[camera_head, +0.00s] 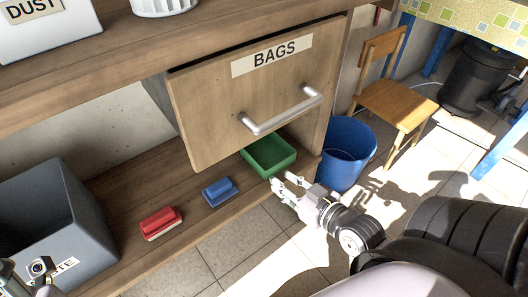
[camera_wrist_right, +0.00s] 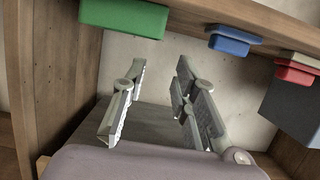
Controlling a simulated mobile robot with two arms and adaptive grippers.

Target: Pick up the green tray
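The green tray (camera_head: 268,155) sits on the lower wooden shelf, at its right end, below the drawer marked BAGS. It looks empty, and the drawer front hides part of its back. In the right wrist view the tray (camera_wrist_right: 123,17) is at the top left, upside down in the picture and beyond the fingers. My right gripper (camera_head: 284,184) is just in front of the tray at the shelf's edge. Its fingers are apart with nothing between them, as the wrist view (camera_wrist_right: 160,85) shows. Part of my left gripper (camera_head: 24,276) shows at the bottom left corner; its fingers are not clear.
A blue brush (camera_head: 219,191) and a red brush (camera_head: 160,222) lie left of the tray. A grey bin (camera_head: 85,232) stands further left. The drawer handle (camera_head: 281,113) sticks out above the tray. A blue bucket (camera_head: 345,157) stands to the right, near a wooden chair (camera_head: 398,103).

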